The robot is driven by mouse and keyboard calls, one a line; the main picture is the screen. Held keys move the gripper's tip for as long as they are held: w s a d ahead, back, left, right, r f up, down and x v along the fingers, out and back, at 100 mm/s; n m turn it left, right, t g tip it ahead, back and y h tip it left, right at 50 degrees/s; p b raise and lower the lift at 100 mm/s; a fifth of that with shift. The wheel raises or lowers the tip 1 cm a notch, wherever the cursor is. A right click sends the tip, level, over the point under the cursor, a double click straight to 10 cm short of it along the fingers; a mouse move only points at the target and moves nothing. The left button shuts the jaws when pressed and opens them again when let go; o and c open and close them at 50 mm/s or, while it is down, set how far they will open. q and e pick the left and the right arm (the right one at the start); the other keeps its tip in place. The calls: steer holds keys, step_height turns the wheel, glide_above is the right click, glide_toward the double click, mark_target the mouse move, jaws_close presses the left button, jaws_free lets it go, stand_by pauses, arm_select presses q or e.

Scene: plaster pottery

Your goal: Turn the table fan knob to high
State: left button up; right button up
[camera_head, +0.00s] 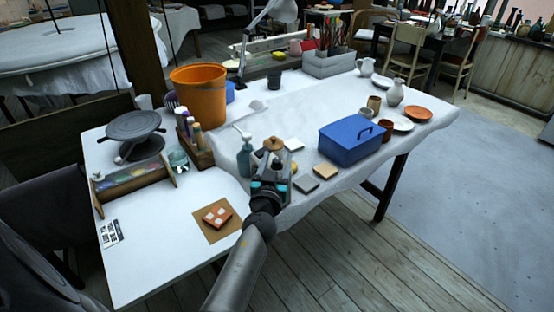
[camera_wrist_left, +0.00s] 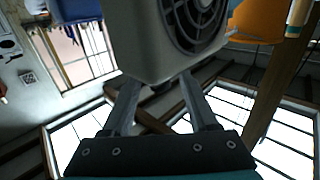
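The table fan (camera_wrist_left: 158,40) fills the top of the left wrist view, a pale boxy body with a dark round grille. Its lower edge in that view lies at my left gripper's (camera_wrist_left: 160,92) fingertips. The fingers are apart, with a gap between them. A small dark form shows in the gap, but I cannot tell whether it is the knob or whether the fingers touch it. In the head view my left gripper (camera_head: 270,174) is over the table's front edge, and it hides most of what is behind it. A tan round piece (camera_head: 274,144) shows just above it. My right gripper is out of view.
A pump bottle (camera_head: 244,160) stands close left of the gripper. A blue box (camera_head: 350,139) and flat tiles (camera_head: 325,171) are to the right. An orange bucket (camera_head: 199,95) stands behind.

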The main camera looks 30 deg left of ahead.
arm_select(q)
jaws_close()
stand_by(0.3)
